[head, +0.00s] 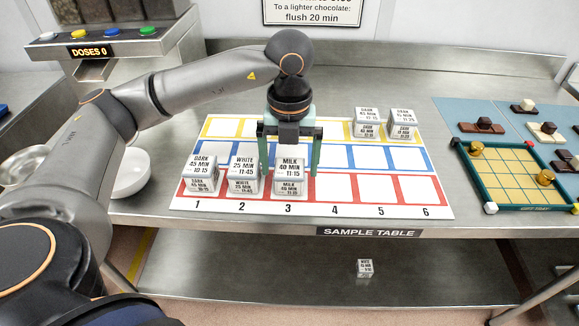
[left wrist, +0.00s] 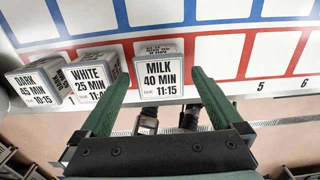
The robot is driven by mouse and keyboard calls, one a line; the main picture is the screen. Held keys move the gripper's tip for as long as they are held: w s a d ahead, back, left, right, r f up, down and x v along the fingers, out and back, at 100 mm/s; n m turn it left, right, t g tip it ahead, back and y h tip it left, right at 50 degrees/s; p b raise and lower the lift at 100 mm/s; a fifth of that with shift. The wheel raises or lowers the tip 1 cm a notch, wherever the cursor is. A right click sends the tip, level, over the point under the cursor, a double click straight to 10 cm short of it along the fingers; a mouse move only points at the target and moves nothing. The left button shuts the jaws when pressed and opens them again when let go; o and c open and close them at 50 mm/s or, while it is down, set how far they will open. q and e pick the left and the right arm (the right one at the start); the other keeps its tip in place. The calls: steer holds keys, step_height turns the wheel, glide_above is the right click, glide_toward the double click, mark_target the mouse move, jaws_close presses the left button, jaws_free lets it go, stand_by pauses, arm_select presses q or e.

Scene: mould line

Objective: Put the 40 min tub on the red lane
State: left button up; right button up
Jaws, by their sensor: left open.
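The 40 min tub (head: 289,187), a small white block labelled MILK 40 MIN 11:15, stands upright on space 3 of the red lane (head: 335,202). It also shows in the left wrist view (left wrist: 160,76). My left gripper (head: 290,168) is open, pointing down over this tub. Its two green fingers are on the tub's left and right, with a gap on the right side; the left gap is narrow. In the left wrist view the tub lies between the open fingertips (left wrist: 160,80). My right gripper is not in view.
A DARK 45 MIN tub (head: 200,184) and a WHITE 25 MIN tub (head: 243,185) stand on red spaces 1 and 2, close at left. Two DARK tubs stand on yellow spaces 5 (head: 366,130) and 6 (head: 402,132). Red spaces 4 to 6 are clear. A green-framed game board (head: 515,208) is at right.

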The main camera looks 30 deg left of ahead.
mark_target(290, 167)
arm_select(q)
step_height(290, 167, up, 11)
steer(key=p, duration=0.1)
steer(key=shift+f, duration=0.2)
